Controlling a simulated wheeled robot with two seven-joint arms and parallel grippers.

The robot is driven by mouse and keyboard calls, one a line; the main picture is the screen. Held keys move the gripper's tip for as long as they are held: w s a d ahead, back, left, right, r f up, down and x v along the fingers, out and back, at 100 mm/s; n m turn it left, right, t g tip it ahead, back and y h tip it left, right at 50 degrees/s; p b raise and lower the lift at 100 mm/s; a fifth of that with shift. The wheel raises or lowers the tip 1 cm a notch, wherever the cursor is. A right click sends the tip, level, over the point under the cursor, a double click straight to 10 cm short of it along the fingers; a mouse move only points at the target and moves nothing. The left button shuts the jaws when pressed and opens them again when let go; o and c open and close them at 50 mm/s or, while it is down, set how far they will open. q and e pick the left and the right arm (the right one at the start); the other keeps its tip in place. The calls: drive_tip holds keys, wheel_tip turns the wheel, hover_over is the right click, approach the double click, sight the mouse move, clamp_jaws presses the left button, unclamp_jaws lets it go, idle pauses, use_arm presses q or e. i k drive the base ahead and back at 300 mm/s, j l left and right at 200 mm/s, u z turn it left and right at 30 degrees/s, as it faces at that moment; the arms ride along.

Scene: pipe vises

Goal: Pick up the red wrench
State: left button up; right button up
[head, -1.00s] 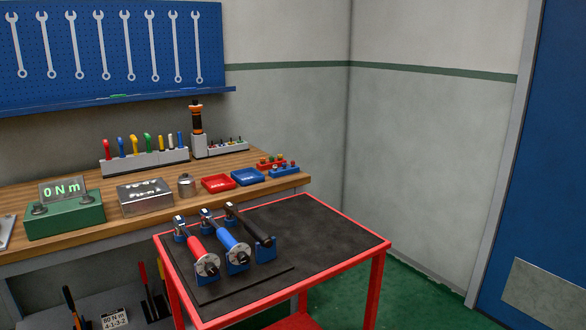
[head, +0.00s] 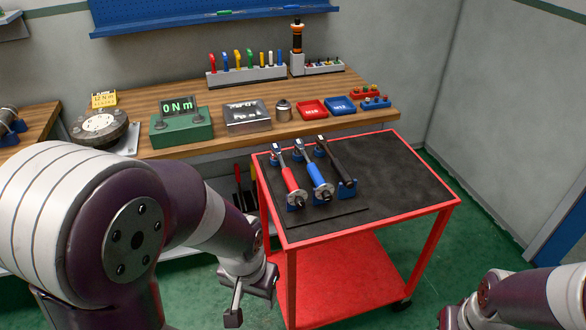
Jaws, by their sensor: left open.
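The red wrench (head: 290,179) has a red handle and a metal head. It lies in blue holders on the black top of the red cart (head: 415,177), leftmost of three wrenches. The blue wrench (head: 312,170) lies just right of it, then the black wrench (head: 336,163). My left gripper (head: 252,300) is open and empty, low in front of the cart's left side, apart from the red wrench. My right arm (head: 530,300) shows at the lower right; its fingers are not visible.
A wooden workbench (head: 220,152) behind the cart holds a green 0 N m display (head: 181,127), a metal box (head: 246,116), red tray (head: 312,108), blue tray (head: 340,105) and screwdriver rack (head: 247,76). The cart top's right side is clear.

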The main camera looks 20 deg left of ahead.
sight(276, 148)
drive_tip(key=i+z, duration=0.2)
drive_tip(key=i, duration=0.85)
